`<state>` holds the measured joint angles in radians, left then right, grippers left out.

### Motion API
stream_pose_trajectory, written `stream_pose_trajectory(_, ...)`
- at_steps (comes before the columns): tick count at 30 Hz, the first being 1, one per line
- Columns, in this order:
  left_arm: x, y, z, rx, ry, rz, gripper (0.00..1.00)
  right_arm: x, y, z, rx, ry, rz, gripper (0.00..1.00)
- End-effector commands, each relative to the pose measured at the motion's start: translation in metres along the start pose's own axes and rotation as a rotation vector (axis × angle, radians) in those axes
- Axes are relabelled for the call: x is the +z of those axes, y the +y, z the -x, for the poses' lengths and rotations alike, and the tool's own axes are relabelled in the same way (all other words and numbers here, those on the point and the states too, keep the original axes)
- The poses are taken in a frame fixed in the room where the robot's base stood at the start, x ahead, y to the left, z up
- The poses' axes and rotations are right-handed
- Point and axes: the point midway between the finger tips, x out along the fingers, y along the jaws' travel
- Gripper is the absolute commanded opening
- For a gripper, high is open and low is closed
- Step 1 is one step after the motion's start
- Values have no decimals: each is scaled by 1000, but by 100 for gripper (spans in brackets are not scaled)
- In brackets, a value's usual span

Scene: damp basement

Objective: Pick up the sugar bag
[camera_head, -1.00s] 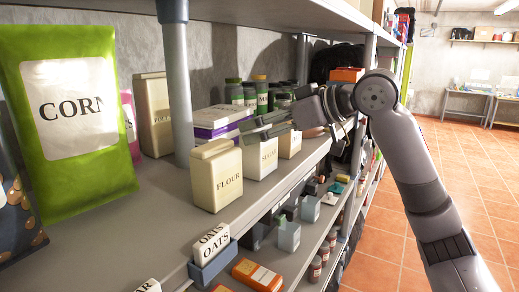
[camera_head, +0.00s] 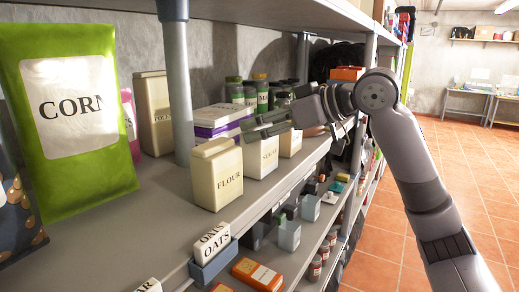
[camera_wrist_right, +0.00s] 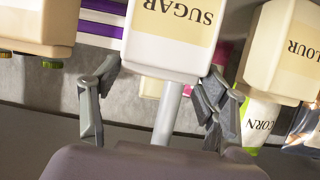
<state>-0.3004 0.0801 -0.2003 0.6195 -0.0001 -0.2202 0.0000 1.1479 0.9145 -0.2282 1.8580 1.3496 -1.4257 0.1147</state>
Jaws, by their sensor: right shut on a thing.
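The sugar bag (camera_head: 258,160) is a white block-shaped pack with a cream label reading SUGAR. It stands upright on the shelf, between the flour pack (camera_head: 216,178) and another pale pack (camera_head: 290,143). My right gripper (camera_head: 264,128) reaches in from the right and is shut on the upper part of the sugar bag. In the right wrist view, the bag (camera_wrist_right: 165,45) appears upside down between the two fingers (camera_wrist_right: 152,98). The fingers hide its top in the head view. My left gripper is not in view.
A metal post (camera_head: 180,95) rises behind the flour. White and purple boxes (camera_head: 222,117) and dark jars (camera_head: 235,92) stand behind the sugar. A green corn bag (camera_head: 68,120) stands at left. An upper shelf (camera_head: 270,12) hangs above. Open floor (camera_head: 480,190) lies right.

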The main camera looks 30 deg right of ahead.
Motion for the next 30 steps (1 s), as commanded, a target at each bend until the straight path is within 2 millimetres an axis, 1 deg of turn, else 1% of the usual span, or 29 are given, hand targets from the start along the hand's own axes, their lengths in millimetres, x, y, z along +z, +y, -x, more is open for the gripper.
stream_pose_trajectory(1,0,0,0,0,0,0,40,0,0,0,1,1,0,16)
stream_pose_trajectory(5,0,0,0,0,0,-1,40,-1,0,0,1,2,0,8)
stream_pose_trajectory(6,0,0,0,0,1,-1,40,-2,0,1,1,5,1,7)
stream_pose_trajectory(13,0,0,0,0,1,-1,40,-2,0,1,1,5,1,7)
stream_pose_trajectory(17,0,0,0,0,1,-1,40,-8,0,4,1,7,1,7)
stream_pose_trajectory(20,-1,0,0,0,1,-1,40,-17,0,7,1,8,1,7)
stream_pose_trajectory(23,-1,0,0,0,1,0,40,-31,0,13,0,10,2,7)
stream_pose_trajectory(30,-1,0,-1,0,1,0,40,-71,0,30,0,9,1,7)
